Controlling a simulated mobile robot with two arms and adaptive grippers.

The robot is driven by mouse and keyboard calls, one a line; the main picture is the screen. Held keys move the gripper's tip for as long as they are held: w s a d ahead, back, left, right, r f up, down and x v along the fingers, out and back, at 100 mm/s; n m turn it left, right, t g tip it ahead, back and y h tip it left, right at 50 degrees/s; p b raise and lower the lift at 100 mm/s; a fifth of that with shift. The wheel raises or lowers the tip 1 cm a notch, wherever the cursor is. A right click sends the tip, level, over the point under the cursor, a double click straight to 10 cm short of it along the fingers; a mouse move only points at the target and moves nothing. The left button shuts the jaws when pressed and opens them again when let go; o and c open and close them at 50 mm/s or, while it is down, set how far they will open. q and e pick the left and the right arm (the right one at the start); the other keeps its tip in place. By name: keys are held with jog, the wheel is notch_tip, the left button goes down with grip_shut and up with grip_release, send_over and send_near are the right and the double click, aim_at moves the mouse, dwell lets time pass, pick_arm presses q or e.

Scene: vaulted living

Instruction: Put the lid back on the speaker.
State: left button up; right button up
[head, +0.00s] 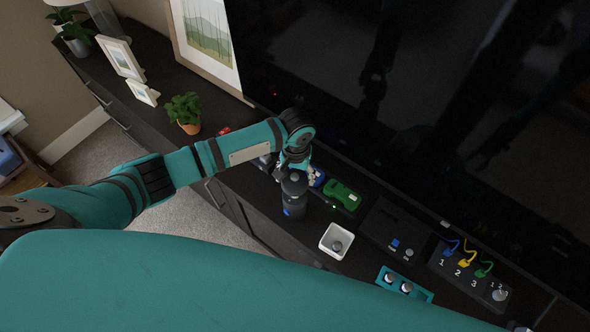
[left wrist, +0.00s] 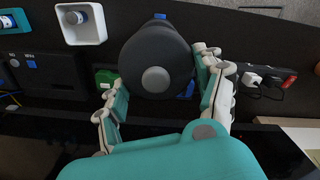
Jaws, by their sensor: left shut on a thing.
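The speaker (head: 292,206) is a dark upright cylinder with a blue patch low on its side, standing on the dark cabinet. Its dark round lid (head: 294,184) is at the top of the cylinder. My left gripper (head: 296,172) is shut on the lid. In the left wrist view, the lid (left wrist: 155,55) is a dark round cap with a grey disc in its middle, between the two fingers of my left gripper (left wrist: 163,85). The lid looks in line with the speaker, but I cannot tell whether it is fully seated. My right gripper is out of view.
A white square bin (head: 327,246) with a small cylinder in it stands close by. A green toy car (head: 342,194) lies behind the speaker. A teal tray (head: 424,295), a black box (head: 376,222) and a panel with coloured cables (head: 462,283) are to the right. The big screen (head: 420,100) rises behind.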

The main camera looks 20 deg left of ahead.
pick_arm(q)
notch_tip(320, 180, down, 4)
jog(key=b, duration=0.4)
jog(key=shift+b, duration=0.35)
jog(key=shift+f, duration=1)
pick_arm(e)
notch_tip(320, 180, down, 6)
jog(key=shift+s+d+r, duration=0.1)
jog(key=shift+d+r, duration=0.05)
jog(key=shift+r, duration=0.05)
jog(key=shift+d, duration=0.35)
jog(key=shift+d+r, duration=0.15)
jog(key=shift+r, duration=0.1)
pick_arm(q)
jog(key=shift+p, duration=0.65)
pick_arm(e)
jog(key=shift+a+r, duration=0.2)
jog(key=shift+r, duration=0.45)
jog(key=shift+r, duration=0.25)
pick_arm(q)
jog(key=shift+f+p, duration=0.1)
jog(key=shift+p, duration=0.2)
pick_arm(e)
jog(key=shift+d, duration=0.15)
